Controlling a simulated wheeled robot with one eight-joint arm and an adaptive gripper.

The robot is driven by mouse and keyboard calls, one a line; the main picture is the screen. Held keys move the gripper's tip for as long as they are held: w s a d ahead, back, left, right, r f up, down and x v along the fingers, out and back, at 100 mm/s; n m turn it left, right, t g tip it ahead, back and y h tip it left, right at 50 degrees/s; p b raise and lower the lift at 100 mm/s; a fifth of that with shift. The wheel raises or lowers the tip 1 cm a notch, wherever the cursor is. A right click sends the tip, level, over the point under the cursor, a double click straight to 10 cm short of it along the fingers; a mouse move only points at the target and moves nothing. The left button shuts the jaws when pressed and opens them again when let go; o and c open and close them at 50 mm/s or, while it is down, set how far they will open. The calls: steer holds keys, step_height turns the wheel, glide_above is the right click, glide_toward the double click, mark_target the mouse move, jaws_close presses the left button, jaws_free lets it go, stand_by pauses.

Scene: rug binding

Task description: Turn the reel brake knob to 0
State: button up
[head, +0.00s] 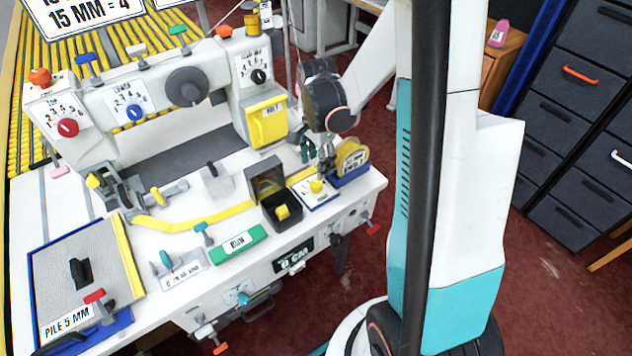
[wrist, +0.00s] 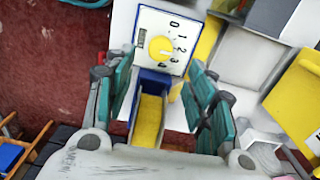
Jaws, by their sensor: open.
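The reel brake knob (head: 317,186) is a small yellow knob on a white, blue-edged dial plate at the right end of the machine table. In the wrist view the yellow knob (wrist: 160,48) is on the plate (wrist: 150,22), with numbers running from 0 at the top down the right side. Which number it points at is too small to tell surely. My gripper (wrist: 160,66) is open, with its green fingers on either side of the view and the knob beyond and between their tips. In the head view my gripper (head: 318,158) is above and behind the plate, holding nothing.
A yellow tape reel (head: 352,158) in a blue holder stands right beside the plate; the holder (wrist: 148,112) shows between my fingers in the wrist view. A black box (head: 280,212) stands to the left. A yellow machine cover (head: 267,122) is behind.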

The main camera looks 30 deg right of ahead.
mark_target(317, 182)
step_height(317, 182, down, 8)
steer(key=shift+f+b, duration=0.1)
steer(key=shift+b, duration=1.1)
steer(key=c, duration=1.1)
